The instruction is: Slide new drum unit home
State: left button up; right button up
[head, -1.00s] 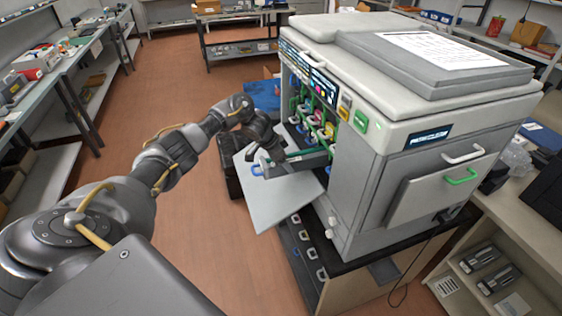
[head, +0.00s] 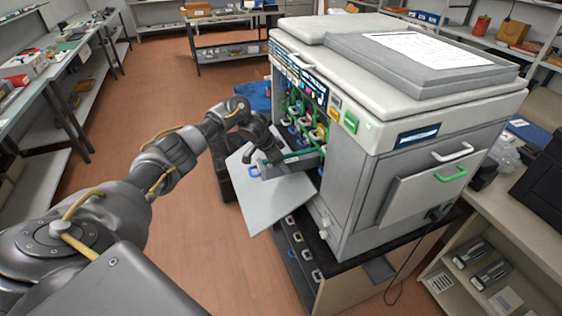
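The new drum unit (head: 298,164) is a long grey bar with a green strip along its top and a blue handle (head: 253,173) at its outer end. Its inner end reaches the open front of the printer (head: 375,175), and its outer part is above the lowered grey front door (head: 262,205). My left gripper (head: 272,156) is at the outer end of the unit and appears shut on it. The fingertips are small and partly hidden. The unit's far end is hard to see inside the bay. My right gripper is not in view.
Inside the bay are several coloured cartridges and green levers (head: 301,118). The printer stands on a dark-topped cabinet (head: 370,255). A counter with shelves (head: 480,268) is at the right, and a bench (head: 25,105) is at the left. The floor between is clear.

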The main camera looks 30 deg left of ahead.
aim_at(268, 162)
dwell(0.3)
pick_arm(q)
jog(key=o, duration=1.7)
jog(key=shift+f, duration=0.1)
jog(key=s+p, duration=0.1)
jog(key=s+a+p, duration=0.1)
jog(key=shift+a+r+p, duration=0.2)
jog(key=shift+r+p, duration=0.05)
jog(key=shift+p, duration=0.1)
jog(key=shift+s+a+f+p, duration=0.15)
jog(key=shift+s+a+p, duration=0.3)
jog(key=shift+s, duration=0.25)
